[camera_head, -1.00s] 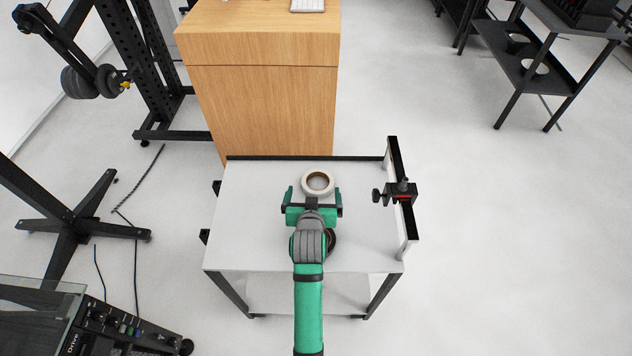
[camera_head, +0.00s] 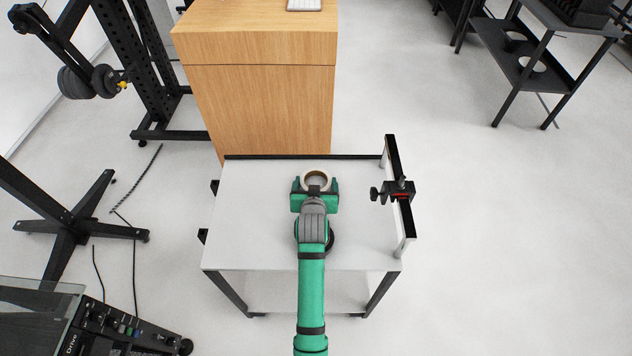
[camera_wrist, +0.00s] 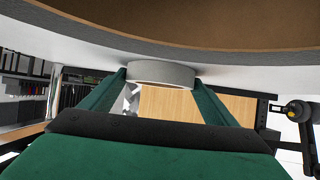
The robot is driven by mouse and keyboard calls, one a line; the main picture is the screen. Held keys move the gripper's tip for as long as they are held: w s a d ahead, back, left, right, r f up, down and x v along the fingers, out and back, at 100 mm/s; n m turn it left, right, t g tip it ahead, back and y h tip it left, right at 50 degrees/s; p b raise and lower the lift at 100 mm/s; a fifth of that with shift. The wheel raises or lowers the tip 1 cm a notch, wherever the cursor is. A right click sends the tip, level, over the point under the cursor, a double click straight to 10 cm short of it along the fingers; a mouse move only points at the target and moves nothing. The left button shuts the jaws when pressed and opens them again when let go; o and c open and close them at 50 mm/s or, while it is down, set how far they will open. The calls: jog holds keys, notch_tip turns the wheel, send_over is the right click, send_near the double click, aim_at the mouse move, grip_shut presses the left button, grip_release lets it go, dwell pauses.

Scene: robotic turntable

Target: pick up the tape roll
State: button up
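The tape roll (camera_head: 316,175) is a pale ring with a tan inside, at the far middle of the white table. My gripper (camera_head: 316,185) is green and reaches it from the near side, with one finger on each side. In the wrist view the roll (camera_wrist: 160,73) sits between the two green fingertips (camera_wrist: 160,76), which appear to touch its sides. The gripper looks shut on it. The near part of the roll is partly hidden by my gripper in the head view. I cannot tell whether it is clear of the tabletop.
The white table (camera_head: 255,225) has a dark back edge. A black clamp (camera_head: 394,191) sits on the rail at its right. A round dark-rimmed brown thing (camera_head: 331,240) lies under my wrist and fills the wrist view's top (camera_wrist: 220,22). A wooden cabinet (camera_head: 265,110) stands behind.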

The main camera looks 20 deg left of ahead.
jog(key=shift+c, duration=1.3)
jog(key=shift+r, duration=0.15)
